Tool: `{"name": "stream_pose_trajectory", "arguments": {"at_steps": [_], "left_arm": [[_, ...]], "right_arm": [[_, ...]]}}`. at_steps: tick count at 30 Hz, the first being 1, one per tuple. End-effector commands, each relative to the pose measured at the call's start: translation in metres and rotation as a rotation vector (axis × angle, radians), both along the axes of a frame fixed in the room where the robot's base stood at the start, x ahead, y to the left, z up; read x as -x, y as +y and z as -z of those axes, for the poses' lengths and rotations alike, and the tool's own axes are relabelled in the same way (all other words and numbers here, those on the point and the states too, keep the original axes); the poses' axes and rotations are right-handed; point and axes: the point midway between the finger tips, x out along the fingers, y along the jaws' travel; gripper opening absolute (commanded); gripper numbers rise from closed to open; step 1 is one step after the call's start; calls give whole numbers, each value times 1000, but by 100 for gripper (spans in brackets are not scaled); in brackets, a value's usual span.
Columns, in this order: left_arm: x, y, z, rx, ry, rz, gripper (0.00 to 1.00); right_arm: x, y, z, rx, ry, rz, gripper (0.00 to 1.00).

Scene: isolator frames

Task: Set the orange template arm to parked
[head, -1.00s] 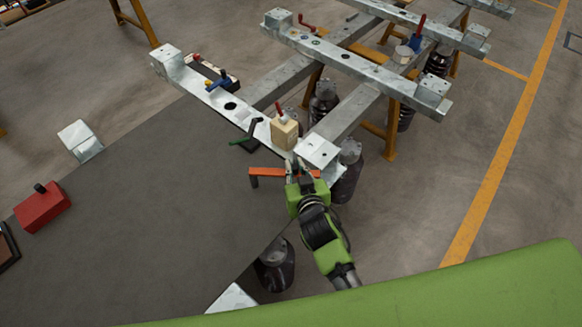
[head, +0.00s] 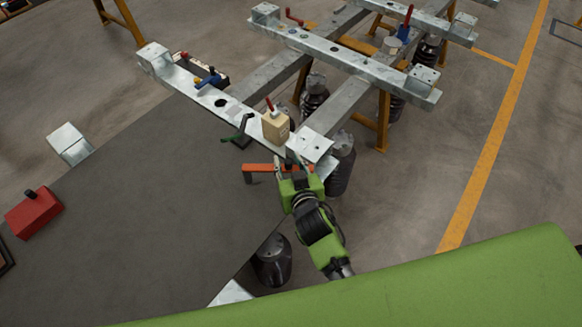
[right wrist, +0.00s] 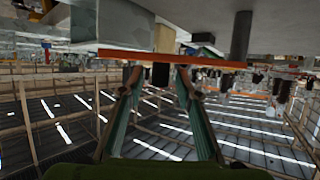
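The orange template arm (head: 262,168) is a thin flat bar beside the near end of the closest grey metal beam (head: 189,88). It has a dark leg at its left end. My right gripper (head: 289,161) is at the right part of the bar and hides some of it. In the right wrist view the orange bar (right wrist: 205,61) crosses just beyond my fingertips (right wrist: 158,76). The fingers stand apart, with a short black peg (right wrist: 161,74) showing between them. I cannot tell whether they touch it. My left gripper is not in view.
A beige block with a red-topped lever (head: 276,127) and a green handle (head: 238,128) are close by. A blue handle (head: 209,79) is farther along the beam. A red box (head: 34,214) sits on the dark surface (head: 150,220) at left.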

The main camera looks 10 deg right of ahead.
Motion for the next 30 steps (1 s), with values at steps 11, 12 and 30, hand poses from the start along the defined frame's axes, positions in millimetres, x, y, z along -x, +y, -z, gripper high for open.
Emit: {"name": "stream_pose_trajectory", "arguments": {"at_steps": [11,12,30], "left_arm": [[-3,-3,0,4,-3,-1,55],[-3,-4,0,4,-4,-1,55],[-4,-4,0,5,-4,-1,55]], "right_arm": [[63,-1,-24,-2,3,0,31],[70,-2,-27,-2,3,0,31],[108,-3,-45,0,-1,-1,31]]}}
